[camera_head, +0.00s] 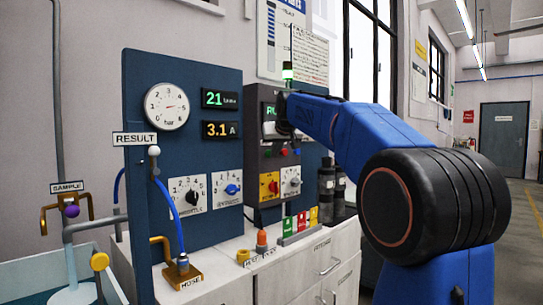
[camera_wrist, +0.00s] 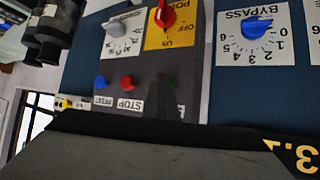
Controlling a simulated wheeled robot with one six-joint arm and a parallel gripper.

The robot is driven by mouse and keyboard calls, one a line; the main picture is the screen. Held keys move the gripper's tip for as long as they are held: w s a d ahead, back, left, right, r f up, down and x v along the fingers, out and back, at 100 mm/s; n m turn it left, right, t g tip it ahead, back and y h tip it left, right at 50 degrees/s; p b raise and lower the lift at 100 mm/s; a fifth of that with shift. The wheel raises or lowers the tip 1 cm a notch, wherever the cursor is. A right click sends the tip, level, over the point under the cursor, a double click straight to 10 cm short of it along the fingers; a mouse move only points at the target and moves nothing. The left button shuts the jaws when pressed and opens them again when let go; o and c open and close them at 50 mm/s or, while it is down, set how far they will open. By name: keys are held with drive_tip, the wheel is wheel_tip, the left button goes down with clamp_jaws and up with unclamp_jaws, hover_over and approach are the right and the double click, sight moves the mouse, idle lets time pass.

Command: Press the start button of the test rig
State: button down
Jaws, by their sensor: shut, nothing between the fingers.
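The test rig's grey control box (camera_head: 263,165) stands beside the blue gauge panel. In the wrist view, which is upside down, the box (camera_wrist: 135,72) carries a blue RESET button (camera_wrist: 101,82), a red STOP button (camera_wrist: 128,82) and a green start button (camera_wrist: 172,80) in one row. The green button is partly hidden by my gripper's dark fingertips (camera_wrist: 170,103); I cannot tell whether they touch it. In the head view my gripper (camera_head: 283,124) is shut and empty at the box front, over its display (camera_head: 270,111). A tower lamp (camera_head: 288,73) on top glows green.
The blue panel (camera_head: 190,72) holds a pressure gauge (camera_head: 167,106), lit readouts of 21 and 3.1 A, and two knobs. Below the button row sit a red power switch and a grey knob. Colored blocks (camera_head: 300,222) and dark bottles (camera_head: 327,180) stand on the bench.

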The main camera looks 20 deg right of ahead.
drive_tip(key=shift+s+d, duration=0.3)
drive_tip(key=shift+s, duration=0.55)
drive_tip(key=shift+s+d, duration=0.35)
drive_tip(key=shift+s, duration=0.5)
drive_tip(key=shift+s+d, duration=0.3)
drive_tip(key=shift+s, duration=0.55)
drive_tip(key=shift+f, duration=0.1)
drive_tip(key=s+a+f+g, duration=0.2)
drive_tip(key=s+a+f, duration=0.3)
drive_tip(key=s+f, duration=0.8)
drive_tip(key=s+a+f+n+g+y, duration=0.1)
drive_tip(key=s+a+f, duration=0.4)
drive_tip(key=s+f, duration=0.9)
drive_tip(key=s+a+f+n+g+y, duration=0.1)
drive_tip(key=s+a+f+g, duration=0.2)
drive_tip(key=s+f, duration=1.1)
drive_tip(key=s+a, duration=0.3)
drive_tip(key=shift+s+f, duration=0.15)
drive_tip(key=shift+f, duration=0.05)
